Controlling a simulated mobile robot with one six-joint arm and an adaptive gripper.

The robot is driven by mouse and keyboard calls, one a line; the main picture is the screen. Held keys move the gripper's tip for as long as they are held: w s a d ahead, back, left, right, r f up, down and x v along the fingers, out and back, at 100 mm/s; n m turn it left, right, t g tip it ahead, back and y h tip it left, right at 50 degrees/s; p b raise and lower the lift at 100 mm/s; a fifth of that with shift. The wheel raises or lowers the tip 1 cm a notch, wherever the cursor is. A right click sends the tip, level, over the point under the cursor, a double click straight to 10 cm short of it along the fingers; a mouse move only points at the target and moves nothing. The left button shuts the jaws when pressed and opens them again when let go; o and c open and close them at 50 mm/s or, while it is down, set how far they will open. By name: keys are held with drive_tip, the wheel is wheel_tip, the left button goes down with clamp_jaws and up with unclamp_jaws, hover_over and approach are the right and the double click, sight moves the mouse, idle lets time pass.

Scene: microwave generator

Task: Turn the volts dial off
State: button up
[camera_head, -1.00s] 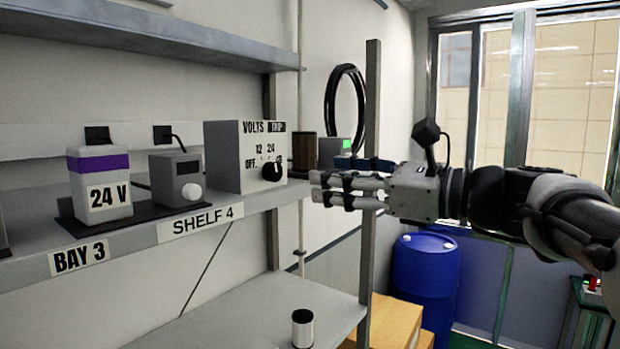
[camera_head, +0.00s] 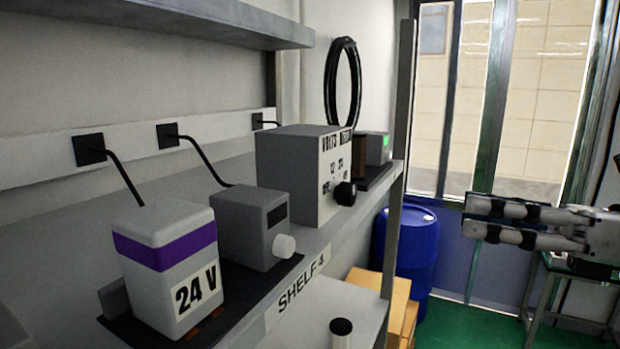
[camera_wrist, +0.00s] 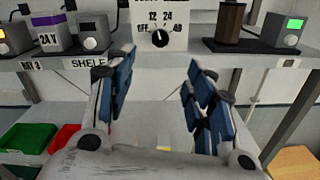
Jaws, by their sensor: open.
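The volts unit (camera_head: 303,175) is a grey box on the shelf, lettered VOLTS. Its black round volts dial (camera_head: 346,194) sits low on the front panel. In the wrist view the dial (camera_wrist: 160,38) is seen face on, with OFF at its left, 12 and 24 above, and another label at its right. A pale mark shows near the dial's top; its exact setting is too small to tell. My gripper (camera_head: 468,217) is open and empty, well right of the dial in the head view. In the wrist view its blue-padded fingers (camera_wrist: 152,72) are spread below the dial, apart from it.
A 24 V box (camera_head: 168,258) and a grey unit with a white knob (camera_head: 252,228) stand left of the volts unit. A brown cylinder (camera_wrist: 229,22) and a green-screen device (camera_wrist: 290,28) stand right. A shelf post (camera_head: 398,170) rises nearby. A blue barrel (camera_head: 408,245) stands below.

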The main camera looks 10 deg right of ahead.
drive_tip(key=b, duration=0.7)
approach(354, 194)
drive_tip(key=x, duration=0.9)
drive_tip(key=shift+w+a, duration=0.1)
drive_tip(key=shift+a, duration=0.15)
drive_tip(key=shift+c, duration=0.4)
drive_tip(key=c, duration=1)
